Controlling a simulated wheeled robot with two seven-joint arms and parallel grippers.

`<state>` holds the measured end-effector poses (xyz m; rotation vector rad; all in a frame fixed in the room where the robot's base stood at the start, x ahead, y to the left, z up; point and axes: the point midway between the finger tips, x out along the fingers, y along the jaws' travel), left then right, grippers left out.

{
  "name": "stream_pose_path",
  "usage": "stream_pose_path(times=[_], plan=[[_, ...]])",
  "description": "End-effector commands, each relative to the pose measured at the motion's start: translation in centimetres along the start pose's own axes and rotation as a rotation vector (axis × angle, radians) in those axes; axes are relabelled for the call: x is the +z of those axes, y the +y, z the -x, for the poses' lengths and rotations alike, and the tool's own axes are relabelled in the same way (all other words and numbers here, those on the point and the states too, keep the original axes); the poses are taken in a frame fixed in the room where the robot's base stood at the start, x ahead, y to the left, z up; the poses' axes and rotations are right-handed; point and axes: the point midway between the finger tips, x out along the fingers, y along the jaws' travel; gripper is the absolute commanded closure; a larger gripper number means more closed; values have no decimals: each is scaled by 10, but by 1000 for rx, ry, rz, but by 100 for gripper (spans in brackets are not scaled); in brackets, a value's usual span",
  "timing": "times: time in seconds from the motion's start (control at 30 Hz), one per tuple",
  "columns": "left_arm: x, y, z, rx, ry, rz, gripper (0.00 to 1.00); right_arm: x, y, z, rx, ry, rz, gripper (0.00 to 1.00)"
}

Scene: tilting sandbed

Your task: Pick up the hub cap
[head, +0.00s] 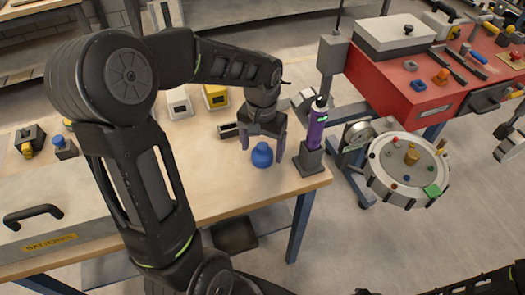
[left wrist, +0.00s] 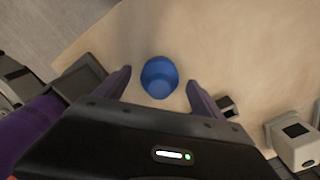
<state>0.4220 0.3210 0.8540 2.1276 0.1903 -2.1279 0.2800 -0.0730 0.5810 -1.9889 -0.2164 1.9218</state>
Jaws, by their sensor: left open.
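A blue rounded piece (head: 262,155), which I take to be the hub cap, sits on the wooden table near its right end. My left gripper (head: 262,149) points down over it, open, with one finger on each side. In the left wrist view the blue piece (left wrist: 160,77) lies between the two spread fingertips (left wrist: 159,80), with a gap on both sides. The gripper is not closed on it. My right gripper does not show.
A purple device in a dark stand (head: 308,160) is close to the right of the gripper. White and yellow boxes (head: 215,96) stand behind. A red cabinet (head: 400,85) and a round tray with small pieces (head: 378,185) are to the right.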

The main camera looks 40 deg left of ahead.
Motion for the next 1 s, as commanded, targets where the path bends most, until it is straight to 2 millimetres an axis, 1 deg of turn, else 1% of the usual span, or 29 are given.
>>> stream_pose_path(times=[0.33,1.0], plan=[[0,0,0,0,0,0,22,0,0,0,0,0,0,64],[0,0,0,0,0,0,77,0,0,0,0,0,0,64]])
